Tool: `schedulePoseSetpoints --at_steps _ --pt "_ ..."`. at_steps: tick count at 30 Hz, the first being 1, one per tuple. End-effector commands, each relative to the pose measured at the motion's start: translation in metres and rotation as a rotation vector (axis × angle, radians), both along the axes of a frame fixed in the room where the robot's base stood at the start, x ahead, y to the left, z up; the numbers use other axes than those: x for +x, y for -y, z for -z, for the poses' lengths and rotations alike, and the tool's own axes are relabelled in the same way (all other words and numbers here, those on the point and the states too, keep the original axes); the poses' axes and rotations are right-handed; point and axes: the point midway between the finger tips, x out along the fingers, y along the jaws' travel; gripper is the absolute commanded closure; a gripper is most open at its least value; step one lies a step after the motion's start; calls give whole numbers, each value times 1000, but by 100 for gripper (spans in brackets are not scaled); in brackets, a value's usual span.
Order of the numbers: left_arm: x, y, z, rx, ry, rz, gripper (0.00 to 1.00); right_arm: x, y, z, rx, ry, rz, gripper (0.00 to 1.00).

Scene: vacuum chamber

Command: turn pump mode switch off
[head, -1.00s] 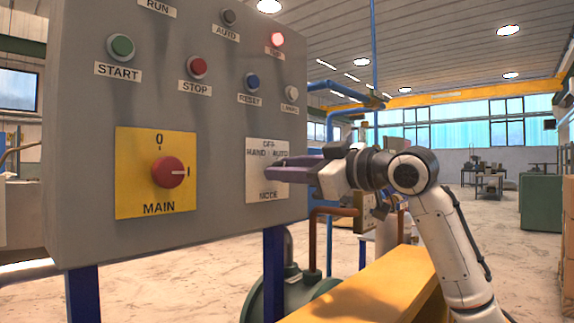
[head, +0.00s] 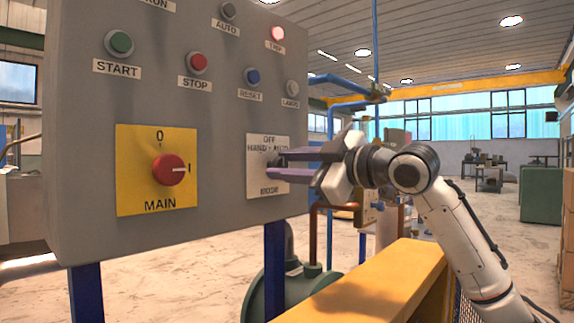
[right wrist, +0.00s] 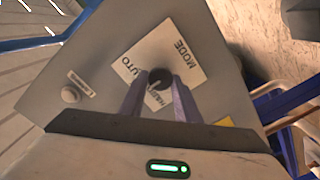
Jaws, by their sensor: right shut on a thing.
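The pump mode switch is a black knob (right wrist: 160,77) on a white plate (head: 256,180) marked OFF, HAND, AUTO and MODE. The plate is on the right part of the grey panel. My right gripper (head: 274,164) reaches in from the right and its fingertips are at the knob. In the right wrist view my right gripper (right wrist: 159,88) has one finger on each side of the knob and is shut on it. The fingers hide most of the knob in the head view, and I cannot tell which mark it points to. My left gripper is out of view.
The grey panel (head: 90,200) also has a red MAIN switch (head: 168,170), a green START button (head: 118,43), a red STOP button (head: 197,62), a blue RESET button (head: 252,77) and a lit red TRIP lamp (head: 278,33). A yellow beam (head: 370,290) lies below my right arm.

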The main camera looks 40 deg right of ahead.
Motion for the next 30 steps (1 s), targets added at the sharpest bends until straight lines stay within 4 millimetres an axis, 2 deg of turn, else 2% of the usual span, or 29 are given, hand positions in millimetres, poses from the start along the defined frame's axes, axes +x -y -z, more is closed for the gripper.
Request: schedulePoseSetpoints --at_steps 4,5,7,8,16,20,25,30 --pt "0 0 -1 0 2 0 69 0 0 2 1 -4 -1 93" --pt "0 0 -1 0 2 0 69 0 0 2 1 -4 -1 67" --pt "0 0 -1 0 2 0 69 0 0 2 1 -4 -1 55" --pt "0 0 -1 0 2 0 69 0 0 1 1 -4 -1 53" --pt "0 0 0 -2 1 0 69 0 0 1 1 -1 0 53" --pt "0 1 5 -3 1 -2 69 -9 1 3 1 -1 1 53" --pt "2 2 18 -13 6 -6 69 -39 4 6 -1 0 3 53" --pt "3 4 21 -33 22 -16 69 -73 6 5 0 0 1 53"
